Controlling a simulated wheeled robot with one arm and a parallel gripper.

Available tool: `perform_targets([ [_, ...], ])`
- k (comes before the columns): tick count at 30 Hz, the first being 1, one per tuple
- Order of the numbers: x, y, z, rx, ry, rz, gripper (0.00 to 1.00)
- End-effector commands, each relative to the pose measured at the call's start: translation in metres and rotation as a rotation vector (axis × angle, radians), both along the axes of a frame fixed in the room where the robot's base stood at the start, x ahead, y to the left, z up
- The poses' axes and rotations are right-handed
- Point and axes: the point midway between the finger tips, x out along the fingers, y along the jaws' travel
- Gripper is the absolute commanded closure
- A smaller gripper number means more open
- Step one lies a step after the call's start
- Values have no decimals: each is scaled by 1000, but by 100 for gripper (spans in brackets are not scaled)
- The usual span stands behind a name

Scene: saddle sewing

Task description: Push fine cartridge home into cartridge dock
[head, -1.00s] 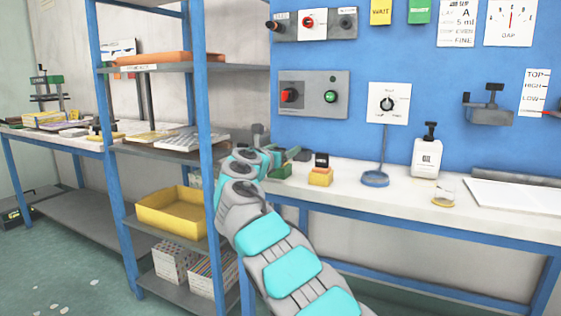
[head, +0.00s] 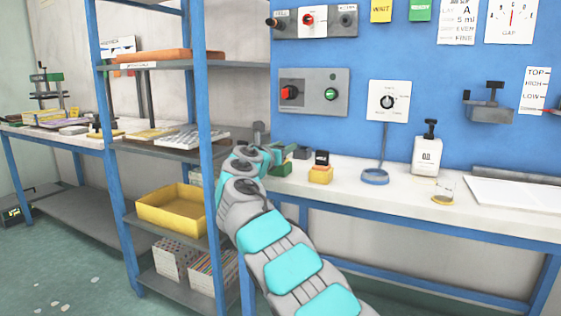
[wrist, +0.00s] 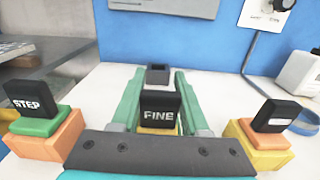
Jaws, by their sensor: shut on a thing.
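The fine cartridge (wrist: 160,112) is a black block marked FINE with a yellow base, upright in the middle of the wrist view. My gripper (wrist: 160,92) is shut on it, with a long green finger along each side. A small grey open-topped block (wrist: 158,75), which looks like the cartridge dock, stands straight beyond the cartridge near the blue wall. The cartridge hides its lower front, so I cannot tell whether they touch. In the head view my arm hides the cartridge; a grey block (head: 302,152) shows just right of my wrist.
A STEP cartridge (wrist: 36,91) sits on an orange block at left in the wrist view. Another black-topped cartridge (wrist: 277,114) stands at right. A blue ring stand (head: 375,178) and oil bottle (head: 426,155) are farther right. A blue shelf post (head: 205,100) rises left of my arm.

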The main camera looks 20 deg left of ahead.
Motion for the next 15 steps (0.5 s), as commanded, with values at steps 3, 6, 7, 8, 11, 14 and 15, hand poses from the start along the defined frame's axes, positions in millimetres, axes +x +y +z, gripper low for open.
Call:
perform_targets([
  [3,0,0,0,0,0,0,98],
  [6,0,0,0,0,0,0,100],
  [7,0,0,0,0,0,0,100],
  [8,0,0,0,0,0,0,100],
  [11,0,0,0,0,0,0,100],
  [14,0,0,2,0,0,0,100],
  [15,0,0,3,0,0,0,100],
])
